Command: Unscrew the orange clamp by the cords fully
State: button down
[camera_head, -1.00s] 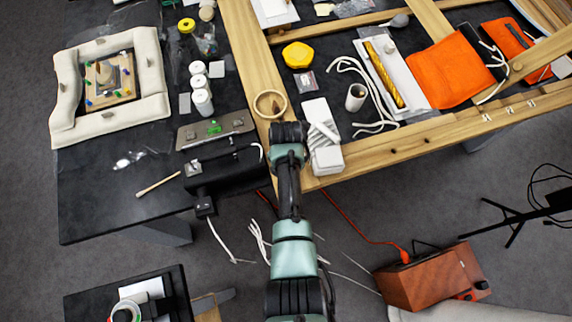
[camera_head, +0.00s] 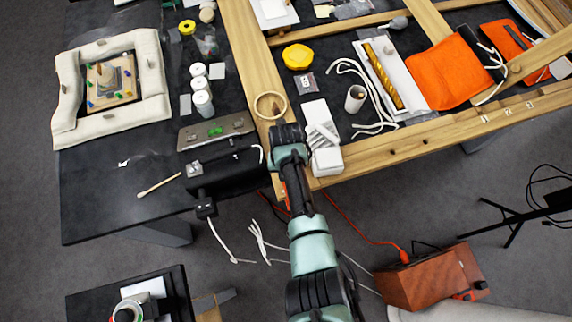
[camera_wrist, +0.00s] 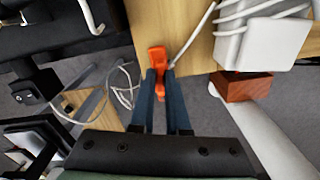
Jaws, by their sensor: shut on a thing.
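The orange clamp (camera_wrist: 157,58) shows in the wrist view at the edge of a wooden beam, close to white cords. My gripper (camera_wrist: 160,82) is shut on the clamp, with its two dark fingers on either side of the lower part. The clamp's lower end shows between the fingers. In the head view my arm reaches up to the beam's front edge, and my gripper and most of the clamp are hidden under the arm. White cords (camera_wrist: 123,85) hang just left of the fingers in the wrist view.
A white block wrapped with cord (camera_head: 325,150) stands right of my wrist on the wooden frame (camera_head: 420,140). A black device (camera_head: 225,172) sits to the left. A wooden ring (camera_head: 270,105) lies just beyond. A brown box (camera_head: 432,278) stands below right.

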jog(key=shift+w+d+n, duration=0.15)
jog(key=shift+n, duration=0.85)
jog(key=shift+r+n+b, duration=0.1)
jog(key=shift+n+b, duration=0.2)
jog(key=shift+n, duration=0.3)
jog(key=c, duration=0.9)
grip_release()
notch_tip(320, 180, up, 13)
jog(key=b, duration=0.2)
